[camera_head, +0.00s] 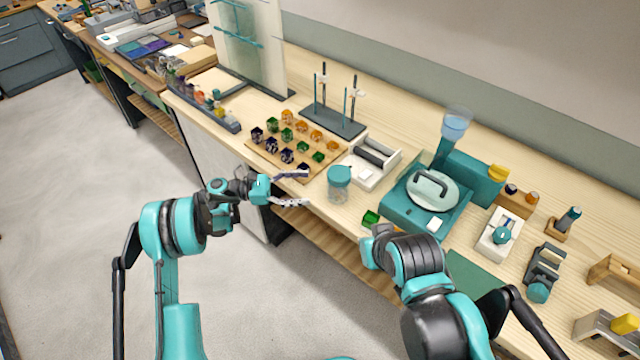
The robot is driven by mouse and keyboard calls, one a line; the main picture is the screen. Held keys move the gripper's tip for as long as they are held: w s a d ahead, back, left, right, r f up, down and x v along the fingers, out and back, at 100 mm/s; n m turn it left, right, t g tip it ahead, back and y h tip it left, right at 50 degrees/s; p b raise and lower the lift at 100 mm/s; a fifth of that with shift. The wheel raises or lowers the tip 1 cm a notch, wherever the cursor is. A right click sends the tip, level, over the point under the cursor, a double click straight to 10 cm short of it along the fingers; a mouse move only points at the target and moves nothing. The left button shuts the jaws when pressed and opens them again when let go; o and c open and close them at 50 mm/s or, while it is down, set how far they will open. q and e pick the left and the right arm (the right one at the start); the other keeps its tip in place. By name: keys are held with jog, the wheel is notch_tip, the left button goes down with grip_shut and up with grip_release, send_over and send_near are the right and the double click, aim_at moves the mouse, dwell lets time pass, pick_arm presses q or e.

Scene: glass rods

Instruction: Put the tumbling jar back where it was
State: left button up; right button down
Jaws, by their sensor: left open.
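The tumbling jar (339,186) is a clear jar with a teal lid, upright on the bench near its front edge. My left gripper (298,188) is open and empty, its two fingers pointing right toward the jar. A gap shows between the fingertips and the jar. A white roller stand (371,162) with dark rollers sits just behind and to the right of the jar, with nothing on its rollers. My right arm comes in at the lower right; its gripper's fingers are hidden behind the arm's own links.
A wooden board (256,160) with several coloured glass pieces lies left of the jar. A teal wheel machine (428,195) stands to the right. A green block (371,217) lies near the front edge. A dark rod stand (335,120) is behind.

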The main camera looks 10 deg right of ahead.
pick_arm(q)
jog(key=s+a+r+m+t+y, duration=0.3)
jog(key=s+a+r+y, duration=0.1)
jog(key=r, duration=0.2)
jog(key=s+a+r+m+t+y, duration=0.2)
jog(key=s+a+r+m+y, duration=0.15)
jog(key=r, duration=0.25)
jog(key=s+a+f+m+t+y, duration=0.1)
jog(key=s+a+m+t+y, duration=0.3)
jog(key=s+a+m+y, duration=0.6)
jog(key=s+a, duration=0.7)
jog(key=s, duration=0.2)
jog(key=shift+s+a, duration=0.3)
jog(key=shift+s, duration=0.1)
